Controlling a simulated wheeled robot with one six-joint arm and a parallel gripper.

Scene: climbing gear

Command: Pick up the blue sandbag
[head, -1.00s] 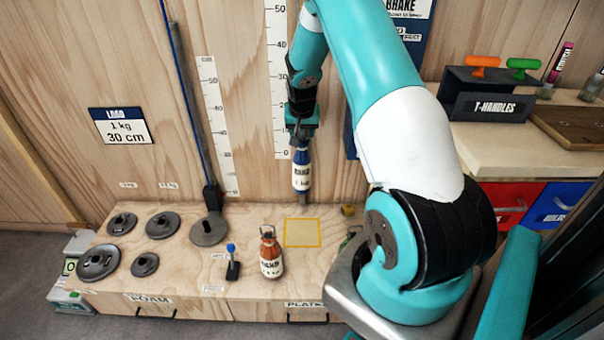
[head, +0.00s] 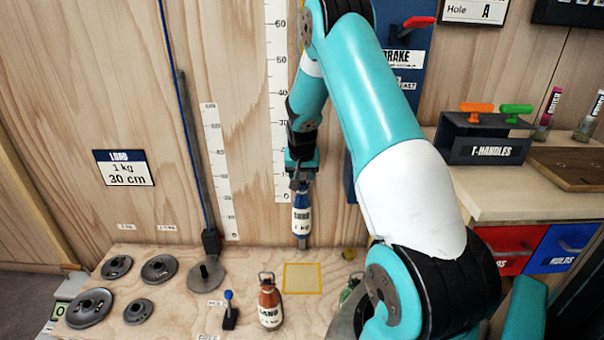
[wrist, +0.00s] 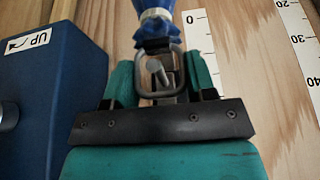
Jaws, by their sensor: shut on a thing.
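The blue sandbag (head: 301,214) hangs upright below my gripper (head: 301,184) in the head view, with a white label around its middle. It is held in the air above the back of the wooden bench, behind the yellow-outlined square. In the wrist view, my gripper (wrist: 163,82) is shut on the metal ring at the top of the sandbag. The blue neck of the sandbag (wrist: 155,22) shows beyond the ring, and the rest of it is cut off by the frame.
An orange-brown sandbag (head: 269,304) stands on the bench beside the yellow-outlined square (head: 302,279). Several dark weight discs (head: 89,308) lie at the left. A blue box (wrist: 38,85) is close to my gripper. A T-handle rack (head: 486,140) stands at the right.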

